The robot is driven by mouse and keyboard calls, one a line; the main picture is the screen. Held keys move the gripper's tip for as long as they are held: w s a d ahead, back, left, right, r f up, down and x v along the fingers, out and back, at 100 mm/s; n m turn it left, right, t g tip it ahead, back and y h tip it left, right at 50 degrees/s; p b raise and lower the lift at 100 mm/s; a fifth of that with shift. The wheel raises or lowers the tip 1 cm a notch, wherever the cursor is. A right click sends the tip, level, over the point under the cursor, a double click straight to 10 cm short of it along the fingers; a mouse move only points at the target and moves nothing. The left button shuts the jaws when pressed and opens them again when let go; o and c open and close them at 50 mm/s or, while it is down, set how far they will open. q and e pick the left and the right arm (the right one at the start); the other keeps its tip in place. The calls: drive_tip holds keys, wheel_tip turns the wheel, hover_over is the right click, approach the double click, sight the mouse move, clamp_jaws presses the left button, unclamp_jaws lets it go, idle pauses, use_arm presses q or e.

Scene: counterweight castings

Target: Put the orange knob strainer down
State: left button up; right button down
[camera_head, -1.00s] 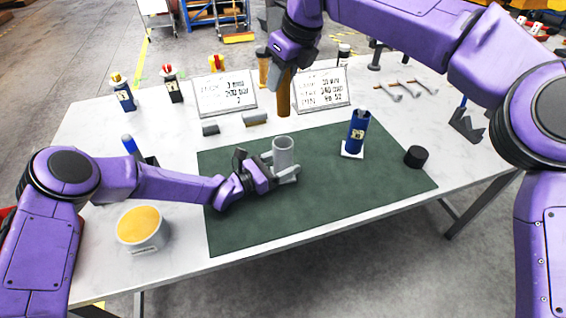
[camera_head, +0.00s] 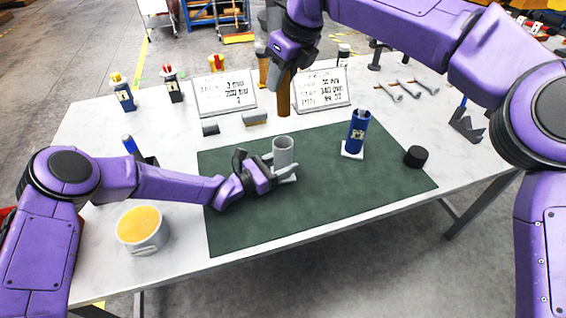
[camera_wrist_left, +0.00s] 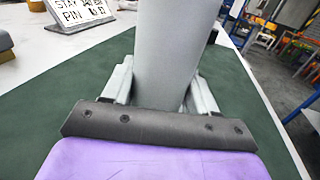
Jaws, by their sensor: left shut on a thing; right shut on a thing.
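My right gripper (camera_head: 290,68) is shut on a brown-orange cylinder (camera_head: 284,98), held upright over the back edge of the green mat. Its upper end is hidden by the gripper, and I cannot tell whether it is the orange knob strainer. My left gripper (camera_head: 280,172) is shut on a grey tube (camera_head: 283,150) that stands upright on the green mat (camera_head: 330,195). In the left wrist view the grey tube (camera_wrist_left: 170,50) sits between the two fingers.
A blue cylinder (camera_head: 358,130) stands on a white base at the mat's right, near a black cylinder (camera_head: 416,157). Two printed signs (camera_head: 225,92) stand behind the mat. A tub with yellow contents (camera_head: 141,229) is at front left. The mat's front is clear.

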wheel_tip(320, 180, down, 14)
drive_tip(key=n, duration=0.2)
drive_tip(key=shift+a+f+g+y, duration=0.15)
drive_tip(key=shift+g+y, duration=0.15)
drive_tip(key=shift+y, duration=0.1)
idle(0.4)
drive_tip(key=c, duration=0.7)
unclamp_jaws()
drive_tip(key=s+d, duration=0.1)
drive_tip(key=d, duration=0.2)
drive_tip(key=shift+s+d, duration=0.15)
drive_tip(key=shift+s, duration=0.25)
use_arm(q)
drive_tip(key=o, duration=1.5)
